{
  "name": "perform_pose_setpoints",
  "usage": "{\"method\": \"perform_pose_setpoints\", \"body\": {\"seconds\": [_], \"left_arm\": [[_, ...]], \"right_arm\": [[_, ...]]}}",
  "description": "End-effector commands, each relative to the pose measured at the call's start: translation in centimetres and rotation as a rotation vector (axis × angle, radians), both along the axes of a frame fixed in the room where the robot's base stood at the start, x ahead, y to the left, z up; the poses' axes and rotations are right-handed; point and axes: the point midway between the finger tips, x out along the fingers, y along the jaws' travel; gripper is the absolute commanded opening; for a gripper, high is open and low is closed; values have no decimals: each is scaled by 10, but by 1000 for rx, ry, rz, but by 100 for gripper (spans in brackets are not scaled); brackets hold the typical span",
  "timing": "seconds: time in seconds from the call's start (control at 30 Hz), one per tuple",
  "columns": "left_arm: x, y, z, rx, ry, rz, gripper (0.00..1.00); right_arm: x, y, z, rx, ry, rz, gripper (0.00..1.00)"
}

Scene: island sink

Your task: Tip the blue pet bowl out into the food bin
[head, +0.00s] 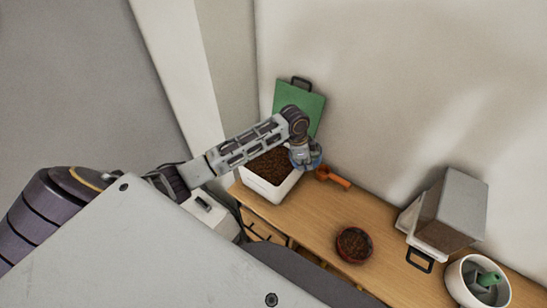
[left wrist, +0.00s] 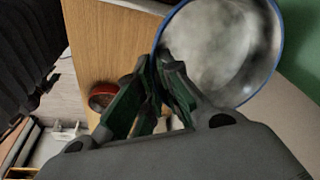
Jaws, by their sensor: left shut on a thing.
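The food bin (head: 268,190) is a white open box on the counter, holding brown kibble. My left gripper (head: 303,158) is at the bin's right side, shut on the blue pet bowl (head: 315,162), which is partly hidden behind it. In the left wrist view the gripper's dark green fingertips (left wrist: 163,62) pinch the rim of the bowl (left wrist: 225,45). The bowl's blue rim circles a blurred grey face with no kibble visible on it. I cannot tell how far it is tilted. My right gripper is not in view.
An orange scoop (head: 333,177) lies right of the bin. A red bowl of kibble (head: 354,245) stands farther along the wooden counter (head: 310,215). A green board (head: 299,100) leans on the wall behind the bin. A grey box (head: 452,212) and a white pot (head: 463,288) stand at the right.

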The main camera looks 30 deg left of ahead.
Motion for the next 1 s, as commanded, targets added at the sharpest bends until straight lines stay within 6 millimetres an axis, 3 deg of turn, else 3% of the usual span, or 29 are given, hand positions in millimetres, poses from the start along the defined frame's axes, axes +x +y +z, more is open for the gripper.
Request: {"method": "perform_pose_setpoints", "body": {"seconds": [1.0], "left_arm": [[8, -28, 3, 253, 71, -2, 0]], "right_arm": [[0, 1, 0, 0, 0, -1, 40]]}}
